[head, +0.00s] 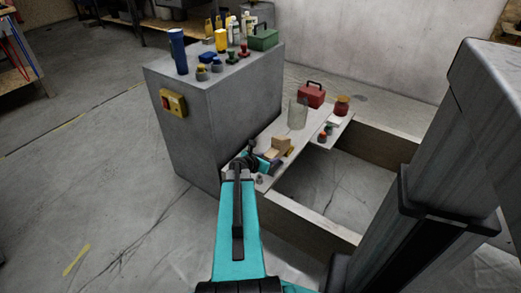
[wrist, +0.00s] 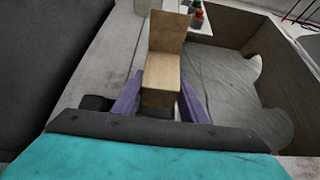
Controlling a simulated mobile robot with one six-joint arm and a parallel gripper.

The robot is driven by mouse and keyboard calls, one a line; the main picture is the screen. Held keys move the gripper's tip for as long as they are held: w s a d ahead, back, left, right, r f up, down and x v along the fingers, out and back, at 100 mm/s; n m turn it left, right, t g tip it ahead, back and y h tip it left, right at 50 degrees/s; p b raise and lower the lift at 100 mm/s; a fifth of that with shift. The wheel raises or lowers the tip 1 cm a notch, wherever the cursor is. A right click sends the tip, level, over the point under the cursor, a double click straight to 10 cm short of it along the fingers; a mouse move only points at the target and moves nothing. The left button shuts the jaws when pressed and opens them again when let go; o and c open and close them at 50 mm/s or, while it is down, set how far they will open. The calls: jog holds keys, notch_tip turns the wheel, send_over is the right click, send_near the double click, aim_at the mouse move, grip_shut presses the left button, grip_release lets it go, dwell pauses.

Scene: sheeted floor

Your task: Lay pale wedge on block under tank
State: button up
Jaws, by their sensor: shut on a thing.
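My gripper (wrist: 160,104) is shut on a pale wood-coloured piece, which I take for the pale wedge (wrist: 160,74); its purple fingers are on either side of it. A browner upright wooden face (wrist: 167,32) rises at its far end; I cannot tell whether this is the same piece or a separate block. In the head view my gripper (head: 264,162) is low over the narrow board, beside a tan wooden piece (head: 281,144). A clear cylindrical vessel (head: 298,115), perhaps the tank, stands just beyond it. No block under it can be made out.
A tall grey cabinet (head: 225,115) stands close on the left, with bottles and a green box on top. The board (head: 266,181) borders an open pit (head: 330,187) on the right. A red toolbox (head: 311,95), a red-brown jar (head: 342,105) and small knobs stand farther along.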

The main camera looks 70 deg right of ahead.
jog(key=w+d, duration=0.2)
jog(key=d, duration=0.1)
jog(key=w+d+b, duration=0.1)
jog(key=w+d, duration=0.2)
jog(key=d, duration=0.1)
jog(key=w+d+f+b, duration=0.1)
jog(key=w+d, duration=0.2)
jog(key=shift+w+d+f, duration=0.1)
jog(key=shift+w+d, duration=0.1)
jog(key=shift+w, duration=0.05)
jog(key=shift+f+b, duration=1.1)
jog(key=shift+f, duration=0.7)
jog(key=o, duration=1.1)
jog(key=shift+f, duration=0.1)
